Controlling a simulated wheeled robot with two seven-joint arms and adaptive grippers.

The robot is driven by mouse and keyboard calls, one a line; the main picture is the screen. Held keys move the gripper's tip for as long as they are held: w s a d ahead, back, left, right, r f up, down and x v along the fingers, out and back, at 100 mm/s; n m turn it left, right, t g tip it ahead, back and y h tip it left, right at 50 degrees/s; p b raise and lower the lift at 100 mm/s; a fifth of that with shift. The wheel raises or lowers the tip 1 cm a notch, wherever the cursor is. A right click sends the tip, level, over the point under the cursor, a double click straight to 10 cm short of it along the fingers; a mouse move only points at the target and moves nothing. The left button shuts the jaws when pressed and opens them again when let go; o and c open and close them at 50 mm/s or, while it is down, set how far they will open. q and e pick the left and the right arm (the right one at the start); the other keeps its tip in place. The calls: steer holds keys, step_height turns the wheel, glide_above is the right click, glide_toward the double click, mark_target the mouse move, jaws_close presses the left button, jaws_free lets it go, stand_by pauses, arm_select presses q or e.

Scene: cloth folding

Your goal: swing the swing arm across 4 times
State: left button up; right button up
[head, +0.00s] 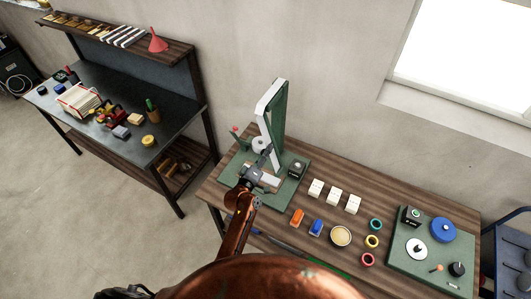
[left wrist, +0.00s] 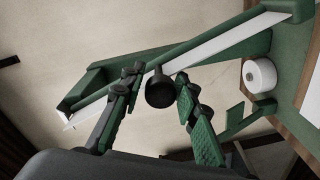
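A tall green and white frame (head: 273,112), which looks like the swing arm, stands upright on a green base plate (head: 290,187) at the left end of the wooden table. In the left wrist view a long green and white bar (left wrist: 225,42) crosses the picture, with a round black knob (left wrist: 160,90) in front of it. My left gripper (head: 264,158) is at the front of the fixture. Its two fingers (left wrist: 160,82) are apart, one on each side of the knob, with small gaps visible. The knob cannot be made out in the head view. My right gripper is not in view.
A white round piece (head: 260,145) sits on the fixture close by the gripper. White blocks (head: 334,196), orange and blue pieces, a round dish (head: 341,236) and coloured rings lie to the right. A second green board (head: 435,250) holds dials. A dark workbench (head: 130,105) stands at left.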

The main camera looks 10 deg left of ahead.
arm_select(q)
steer(key=shift+o, duration=1.3)
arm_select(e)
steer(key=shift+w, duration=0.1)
arm_select(q)
steer(key=v, duration=1.2)
steer(key=shift+s+a, duration=0.1)
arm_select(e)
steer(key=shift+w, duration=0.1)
